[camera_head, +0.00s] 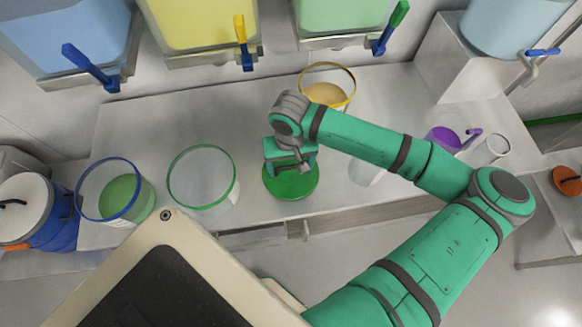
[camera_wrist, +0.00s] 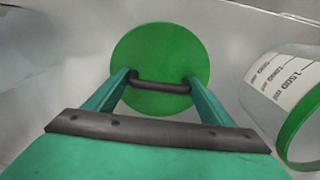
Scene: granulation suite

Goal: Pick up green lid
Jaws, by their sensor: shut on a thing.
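The green lid (camera_head: 292,188) is a round green disc over the grey counter, near its front edge, in the head view. In the wrist view the lid (camera_wrist: 150,48) shows a dark bar handle (camera_wrist: 160,86) across it. My gripper (camera_head: 290,166) is above the lid, with its fingers at the two ends of this handle, shut on it. I cannot tell whether the lid touches the counter.
A clear green-rimmed container (camera_head: 203,180) stands left of the lid. A blue-rimmed container (camera_head: 116,192) with green contents is further left. A yellow-rimmed container (camera_head: 328,86) stands behind my arm. A purple scoop (camera_head: 444,139) and a white cup (camera_head: 491,149) are at right.

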